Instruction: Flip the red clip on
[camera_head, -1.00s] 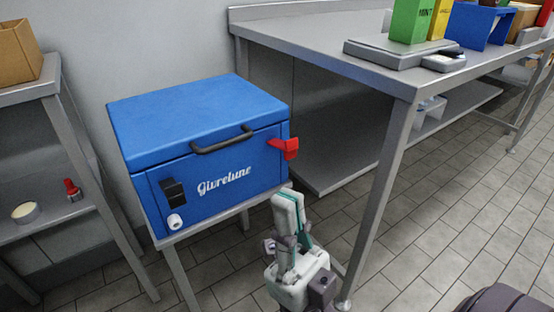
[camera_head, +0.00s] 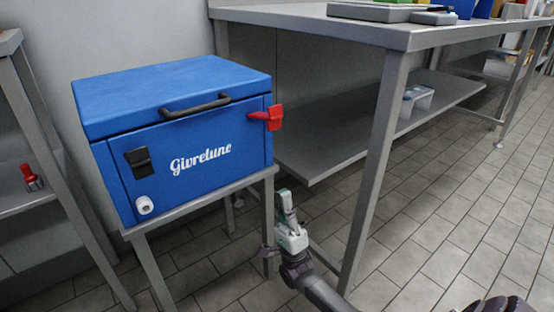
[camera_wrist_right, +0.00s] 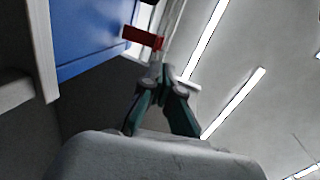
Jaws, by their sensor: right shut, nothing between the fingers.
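The red clip (camera_head: 274,117) sits at the upper right front corner of the blue cooler (camera_head: 212,190) and sticks out past its right edge. It also shows in the right wrist view (camera_wrist_right: 143,37), beyond and above the fingertips. My right gripper (camera_head: 284,194) is below and slightly right of the clip, apart from it, pointing up. Its fingers are shut and empty; they meet in the right wrist view (camera_wrist_right: 160,72). A black clip (camera_head: 139,162) is on the left of the cooler's front. The cooler's lid is down. My left gripper is not in view.
The cooler stands on a small metal stand (camera_head: 205,200). A steel table (camera_head: 380,150) with a lower shelf is at the right, its front leg just right of my right gripper. A shelf with a red-topped item (camera_head: 31,178) is at the left. A white spout (camera_head: 144,205) juts from the cooler's front.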

